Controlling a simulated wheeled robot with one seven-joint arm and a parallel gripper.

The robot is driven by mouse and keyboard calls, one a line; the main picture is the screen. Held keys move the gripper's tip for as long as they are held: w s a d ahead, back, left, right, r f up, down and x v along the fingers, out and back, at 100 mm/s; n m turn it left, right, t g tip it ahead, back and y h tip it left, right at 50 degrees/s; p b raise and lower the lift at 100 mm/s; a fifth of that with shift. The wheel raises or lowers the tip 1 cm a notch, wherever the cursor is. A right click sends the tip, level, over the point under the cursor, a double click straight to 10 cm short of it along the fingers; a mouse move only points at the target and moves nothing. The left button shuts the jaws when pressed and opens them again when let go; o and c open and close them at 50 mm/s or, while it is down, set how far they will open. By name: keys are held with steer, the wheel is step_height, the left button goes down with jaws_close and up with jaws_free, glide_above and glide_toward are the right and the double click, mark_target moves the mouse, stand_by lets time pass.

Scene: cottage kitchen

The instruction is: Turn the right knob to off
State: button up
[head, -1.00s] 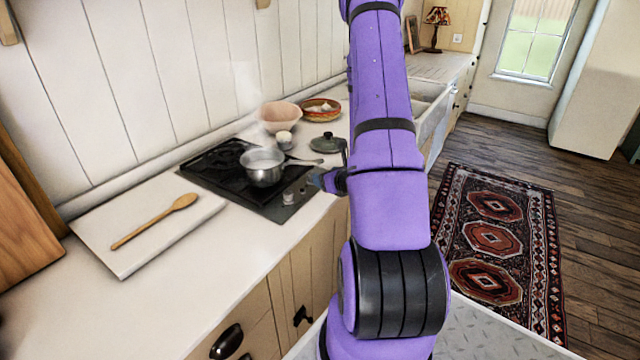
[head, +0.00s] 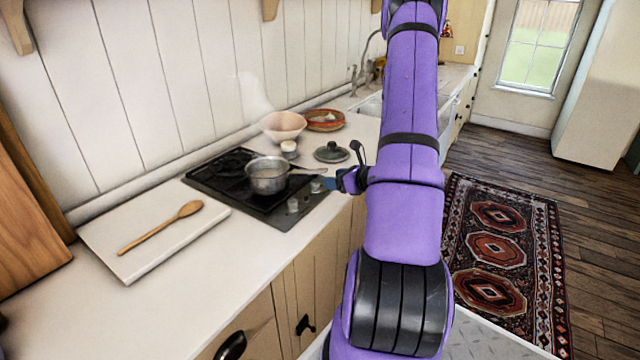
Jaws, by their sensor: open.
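A black cooktop (head: 215,172) with a grey front strip is set in the white counter. The left knob (head: 293,205) stands on this strip. The right knob (head: 316,187) is farther along it, small in view, and its pointer cannot be made out. My gripper (head: 331,184) is open, just to the right of the right knob. A small gap seems to lie between them, but contact is hard to judge. A steel pot (head: 267,178) sits on the cooktop, with its handle reaching right, above and behind the knobs. Steam rises behind the cooktop.
A dark pot lid (head: 331,153), a small pale jar (head: 289,148), a pink bowl (head: 283,126) and an orange dish (head: 324,119) stand behind the cooktop. A wooden spoon (head: 160,228) lies on a white board (head: 125,262) at left. The counter front is clear.

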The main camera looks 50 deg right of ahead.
mark_target(317, 183)
steer(key=s+d+n+y, duration=0.1)
steer(key=s+d+n+g+y, duration=0.1)
steer(key=d+n+y, duration=0.1)
steer(key=shift+d+f, duration=0.15)
steer(key=shift+d, duration=0.05)
steer(key=x, duration=1)
steer(key=shift+w+a+f, duration=0.15)
steer(key=shift+w+f, duration=0.05)
steer(key=shift+w, duration=0.05)
steer(key=shift+c, duration=0.4)
steer(key=c, duration=0.8)
steer(key=shift+c, duration=0.2)
steer(key=shift+a+m+h, duration=0.1)
steer(key=shift+m+h, duration=0.2)
steer(key=shift+h, duration=0.1)
steer(key=m+h, duration=0.2)
steer(key=h, duration=0.1)
steer(key=shift+a+m, duration=0.15)
steer(key=shift+m, duration=0.15)
steer(key=shift+m+h, duration=1.2)
steer(key=shift+h, duration=0.2)
steer(key=shift+s, duration=0.1)
